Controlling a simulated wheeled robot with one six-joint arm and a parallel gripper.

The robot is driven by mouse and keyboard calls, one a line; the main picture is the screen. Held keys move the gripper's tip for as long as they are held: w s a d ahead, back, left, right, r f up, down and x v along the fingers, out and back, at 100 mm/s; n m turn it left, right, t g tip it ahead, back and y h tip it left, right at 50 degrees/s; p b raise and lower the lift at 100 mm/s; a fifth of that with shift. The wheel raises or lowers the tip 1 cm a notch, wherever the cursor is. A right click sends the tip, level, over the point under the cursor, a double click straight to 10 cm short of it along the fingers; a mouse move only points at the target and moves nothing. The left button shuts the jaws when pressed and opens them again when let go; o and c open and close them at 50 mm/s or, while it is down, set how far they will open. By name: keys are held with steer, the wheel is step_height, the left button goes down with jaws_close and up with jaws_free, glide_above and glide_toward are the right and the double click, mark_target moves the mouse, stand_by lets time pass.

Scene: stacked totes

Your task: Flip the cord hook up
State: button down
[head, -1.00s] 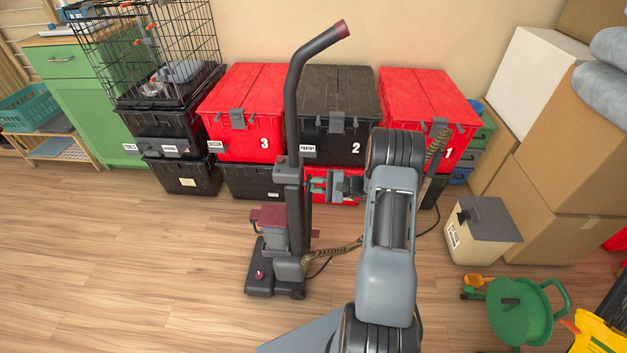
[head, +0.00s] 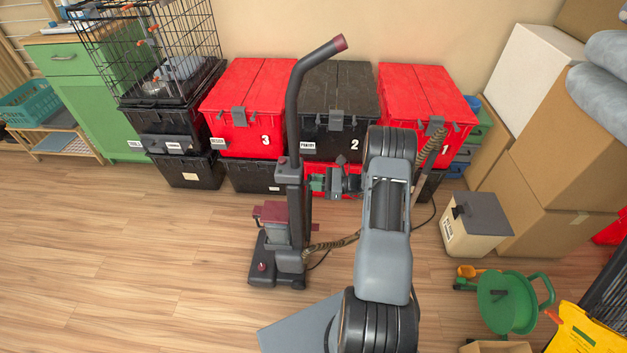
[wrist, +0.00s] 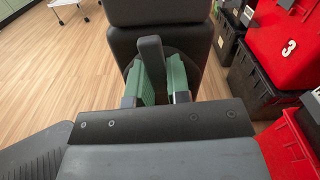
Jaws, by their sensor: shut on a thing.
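An upright vacuum cleaner (head: 293,200) stands on the wood floor, dark grey with a maroon grip and canister top. My gripper (head: 317,183) reaches in from the right at its column. In the wrist view my gripper (wrist: 158,85) has green finger pads on both sides of a dark grey tab (wrist: 151,56), which looks like the cord hook, and is shut on it. The tab stands against the dark vacuum body (wrist: 165,40). Its base is partly hidden between the pads. In the head view the hook cannot be made out behind my gripper.
Stacked totes, red (head: 245,105) and black (head: 338,110), stand along the wall behind the vacuum. A ribbed hose (head: 335,242) and a cord lie to its right. A lidded bin (head: 474,225) and a green reel (head: 508,302) stand at right. The floor at left is clear.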

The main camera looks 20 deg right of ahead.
steer(key=shift+m, duration=0.5)
stand_by(0.3)
steer(key=c, duration=1.1)
jaws_free()
steer(key=shift+d, duration=0.1)
steer(key=p+v, duration=0.1)
steer(key=v, duration=1.2)
steer(key=shift+s+d, duration=0.2)
steer(key=shift+d, duration=0.05)
